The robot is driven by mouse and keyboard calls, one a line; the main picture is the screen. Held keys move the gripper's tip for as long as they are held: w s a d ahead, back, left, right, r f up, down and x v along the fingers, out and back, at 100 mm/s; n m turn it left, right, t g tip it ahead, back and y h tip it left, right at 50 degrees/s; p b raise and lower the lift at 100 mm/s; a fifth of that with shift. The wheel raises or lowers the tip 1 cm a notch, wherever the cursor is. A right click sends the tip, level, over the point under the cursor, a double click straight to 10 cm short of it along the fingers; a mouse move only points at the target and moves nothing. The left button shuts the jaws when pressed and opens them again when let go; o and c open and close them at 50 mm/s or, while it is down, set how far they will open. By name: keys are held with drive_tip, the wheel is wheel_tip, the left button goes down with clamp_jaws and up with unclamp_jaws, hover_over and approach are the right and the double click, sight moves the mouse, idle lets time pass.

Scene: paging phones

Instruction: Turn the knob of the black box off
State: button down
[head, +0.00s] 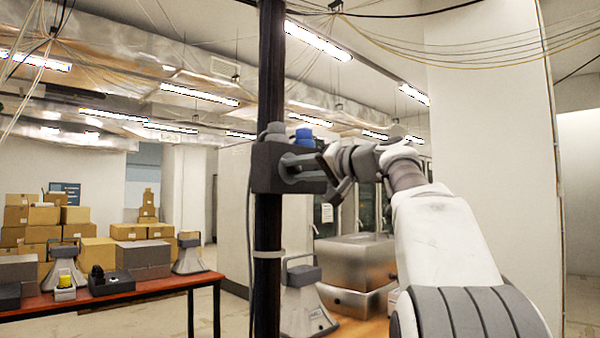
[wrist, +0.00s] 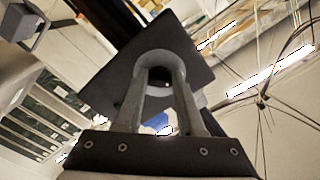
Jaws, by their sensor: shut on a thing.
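The black box (head: 262,167) is fixed to a dark upright pole, left of centre in the head view. In the wrist view its dark face (wrist: 110,90) fills the upper middle and looks tilted. My gripper (head: 290,168) reaches in from the right and meets the box's right-hand side. In the wrist view my two grey fingers (wrist: 160,80) are shut on a grey rounded knob (wrist: 160,56) on the box face. The fingers partly hide the knob, so its exact setting cannot be told.
The dark pole (head: 268,220) runs from top to bottom of the head view. A red-brown table (head: 150,286) with devices stands at lower left. Metal boxes (head: 352,258) stand behind the arm. Cardboard boxes (head: 45,232) are stacked farther back. A white column (head: 490,140) rises at right.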

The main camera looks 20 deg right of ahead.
idle(0.3)
drive_tip(key=c, duration=0.5)
unclamp_jaws()
drive_tip(key=b+v, duration=0.1)
drive_tip(key=v, duration=1.6)
drive_tip(key=shift+s, duration=0.25)
drive_tip(key=shift+w, duration=0.1)
